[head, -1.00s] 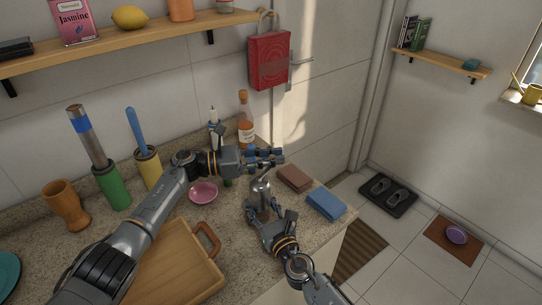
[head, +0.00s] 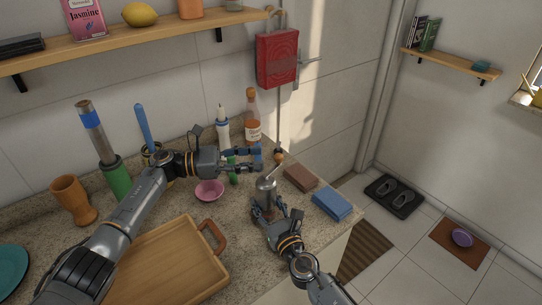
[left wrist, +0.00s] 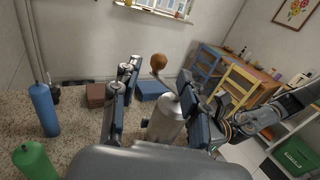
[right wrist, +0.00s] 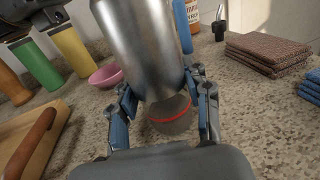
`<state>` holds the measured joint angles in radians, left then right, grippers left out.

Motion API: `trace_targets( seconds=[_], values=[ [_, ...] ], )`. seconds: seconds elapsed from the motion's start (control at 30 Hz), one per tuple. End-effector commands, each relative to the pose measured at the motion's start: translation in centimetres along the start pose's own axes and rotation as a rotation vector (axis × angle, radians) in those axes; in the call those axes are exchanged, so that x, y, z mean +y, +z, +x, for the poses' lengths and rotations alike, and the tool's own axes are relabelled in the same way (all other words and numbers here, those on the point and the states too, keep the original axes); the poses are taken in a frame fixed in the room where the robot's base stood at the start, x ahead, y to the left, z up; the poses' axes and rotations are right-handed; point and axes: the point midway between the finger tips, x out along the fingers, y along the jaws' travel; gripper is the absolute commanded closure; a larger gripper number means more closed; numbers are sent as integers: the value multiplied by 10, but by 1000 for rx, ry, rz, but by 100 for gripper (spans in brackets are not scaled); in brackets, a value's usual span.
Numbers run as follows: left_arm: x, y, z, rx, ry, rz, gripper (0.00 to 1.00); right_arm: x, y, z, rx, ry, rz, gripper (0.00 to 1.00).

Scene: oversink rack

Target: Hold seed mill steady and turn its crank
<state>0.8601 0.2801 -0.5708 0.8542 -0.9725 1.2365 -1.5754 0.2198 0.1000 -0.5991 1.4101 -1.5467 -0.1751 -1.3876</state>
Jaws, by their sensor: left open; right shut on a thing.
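The seed mill (head: 266,188) stands upright on the speckled counter, with a metal body, a crank arm on top and a round wooden knob (head: 279,155). My right gripper (head: 281,216) is shut on the mill's lower part; the right wrist view shows its fingers either side of the base, under the metal body (right wrist: 145,45). My left gripper (head: 260,160) is open and empty, just left of the knob in the head view. In the left wrist view the knob (left wrist: 157,62) and metal body (left wrist: 166,122) appear between its spread fingers; contact is not visible.
Brown cloths (head: 300,177) and blue cloths (head: 332,205) lie right of the mill near the counter edge. A pink bowl (head: 209,190) and a wooden tray (head: 160,262) are to the left. An amber bottle (head: 253,118) stands behind.

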Motion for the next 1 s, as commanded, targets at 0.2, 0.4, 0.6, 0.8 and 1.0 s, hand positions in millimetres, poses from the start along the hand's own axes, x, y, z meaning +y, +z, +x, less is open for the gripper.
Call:
trace_targets(
  seconds=[0.2,0.4,0.6,0.8,1.0],
  values=[
    [0,-1,-38,1,1,-1,56,0,0,0,0,1,0,98],
    [-1,0,-49,0,-2,-1,56,0,0,0,0,1,0,98],
    [-1,0,-50,-1,-2,-1,56,0,0,0,0,1,0,98],
    [-4,3,-42,22,-26,-21,55,0,0,0,0,1,0,98],
    [-31,13,-1,203,-145,-165,55,1,0,0,1,1,1,98]
  ],
)
